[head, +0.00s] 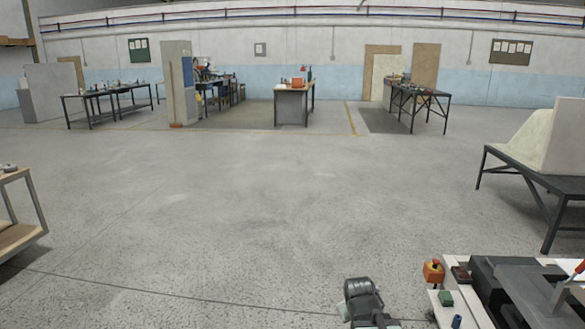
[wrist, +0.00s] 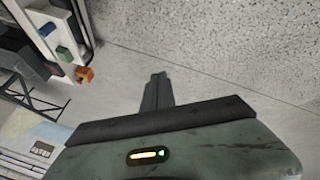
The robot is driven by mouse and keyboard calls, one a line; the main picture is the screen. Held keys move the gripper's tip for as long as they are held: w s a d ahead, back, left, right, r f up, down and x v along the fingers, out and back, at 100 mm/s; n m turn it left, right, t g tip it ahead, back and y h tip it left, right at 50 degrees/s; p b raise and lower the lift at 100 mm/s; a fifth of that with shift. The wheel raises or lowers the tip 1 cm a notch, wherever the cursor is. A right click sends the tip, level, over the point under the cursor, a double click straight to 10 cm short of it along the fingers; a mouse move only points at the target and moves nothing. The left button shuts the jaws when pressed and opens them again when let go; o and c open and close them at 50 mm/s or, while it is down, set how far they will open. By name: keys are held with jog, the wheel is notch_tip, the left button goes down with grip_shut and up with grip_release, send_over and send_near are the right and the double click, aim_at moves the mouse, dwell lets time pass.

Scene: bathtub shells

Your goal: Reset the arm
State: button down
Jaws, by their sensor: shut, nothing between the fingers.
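My gripper (wrist: 158,77) shows in the wrist view with its two dark fingers together and nothing between them. It hangs over bare grey concrete floor. In the head view a dark part of my arm (head: 362,299) shows at the bottom, right of centre, just left of the near bench. The rest of the arm is out of that view.
The near bench (head: 467,312) at bottom right carries an orange-red box (head: 433,271) and a green block (head: 446,298). A dark table (head: 540,178) with a pale shell (head: 548,138) stands at right. A wooden cart (head: 18,237) is at left. The middle floor is clear.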

jog(key=s+a+f+m+g+y, duration=0.1)
jog(key=s+a+f+m+g, duration=0.15)
jog(key=s, duration=0.35)
jog(key=s+a+f+m+g+y, duration=0.1)
jog(key=s+g, duration=0.2)
jog(key=s, duration=0.2)
notch_tip(320, 180, up, 27)
jog(key=p, duration=2.7)
jog(key=shift+s+m, duration=0.35)
jog(key=shift+s, duration=0.05)
jog(key=shift+d+g, duration=0.1)
jog(key=shift+g, duration=0.15)
jog(key=shift+s, duration=0.1)
